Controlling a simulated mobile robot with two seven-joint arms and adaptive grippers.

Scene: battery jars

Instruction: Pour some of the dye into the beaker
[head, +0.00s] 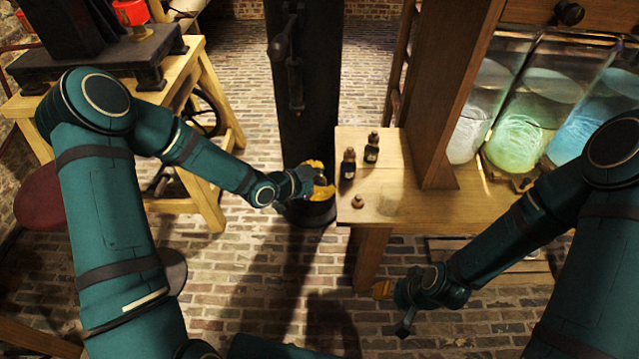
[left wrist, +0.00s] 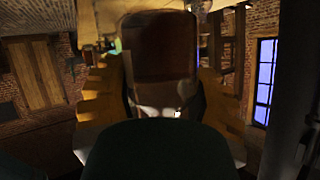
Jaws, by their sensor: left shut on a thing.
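My left gripper (head: 322,180), with orange fingers, is beside the left edge of the wooden table (head: 410,190). In the left wrist view its fingers close around a dark brown bottle-like thing (left wrist: 158,48) with a paler part below; I cannot read a label or see its contents. In the head view this thing is mostly hidden by the gripper. A faint clear glass beaker (head: 388,206) stands near the table's front edge, right of the left gripper. My right gripper (head: 383,290) is low in front of the table, apart from it; its fingers are too small to judge.
Two small dark stoppered bottles (head: 348,166) (head: 371,149) stand on the table behind the beaker. A loose brown stopper (head: 357,202) lies near its left front corner. A wooden upright (head: 455,95) and large glass jars (head: 535,105) occupy the right. A black pillar (head: 300,75) stands behind the left gripper.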

